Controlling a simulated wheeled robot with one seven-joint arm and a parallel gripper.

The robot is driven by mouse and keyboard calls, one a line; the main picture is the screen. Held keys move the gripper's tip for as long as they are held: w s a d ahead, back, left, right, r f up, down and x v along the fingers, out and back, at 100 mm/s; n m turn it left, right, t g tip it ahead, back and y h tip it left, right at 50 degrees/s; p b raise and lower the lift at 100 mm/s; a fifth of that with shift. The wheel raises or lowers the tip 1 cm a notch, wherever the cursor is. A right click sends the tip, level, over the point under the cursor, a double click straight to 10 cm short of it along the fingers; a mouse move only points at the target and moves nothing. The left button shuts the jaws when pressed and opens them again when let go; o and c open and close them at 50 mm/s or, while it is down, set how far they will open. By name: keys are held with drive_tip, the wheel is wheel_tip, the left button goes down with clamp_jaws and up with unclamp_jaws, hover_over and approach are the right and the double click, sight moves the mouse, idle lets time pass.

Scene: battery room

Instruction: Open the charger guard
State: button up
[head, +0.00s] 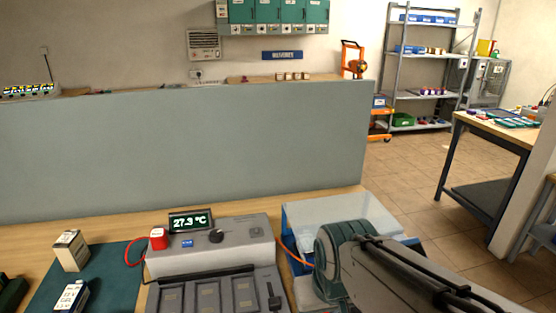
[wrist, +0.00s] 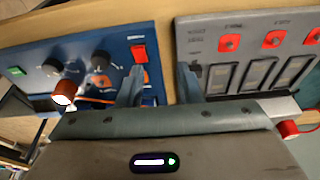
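The grey charger (head: 208,262) stands on the bench in the head view, with a "27.3 °C" display, a knob and a row of dark bays. A black bar (head: 205,275) runs across it just behind the bays. I cannot tell for sure which part is the guard. The charger also shows at the right of the wrist view (wrist: 215,48), with red buttons beside its bays. My gripper (wrist: 160,72) is open and empty, its fingers around the gap between the charger and a blue unit (wrist: 80,45). The arm hides the fingertips in the head view.
A clear panel (head: 340,217) lies over the blue unit, right of the charger. Small boxes (head: 70,250) stand on a green mat (head: 110,270) at left. A red-capped item (head: 158,238) with a red cable is at the charger's corner. A grey partition (head: 180,150) closes the bench's back.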

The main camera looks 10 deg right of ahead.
drive_tip(key=w+d+r+m+p, duration=0.2)
drive_tip(key=w+d+r+m, duration=1.35)
drive_tip(key=r+m, duration=0.2)
drive_tip(key=shift+g, duration=0.3)
drive_tip(key=w+f, duration=0.1)
drive_tip(key=f, duration=0.8)
drive_tip(key=w+a+f, duration=0.1)
drive_tip(key=f, duration=0.3)
drive_tip(key=shift+w+f+b, duration=0.2)
drive_tip(key=shift+w+b, duration=0.1)
drive_tip(key=shift+b, duration=0.05)
clamp_jaws()
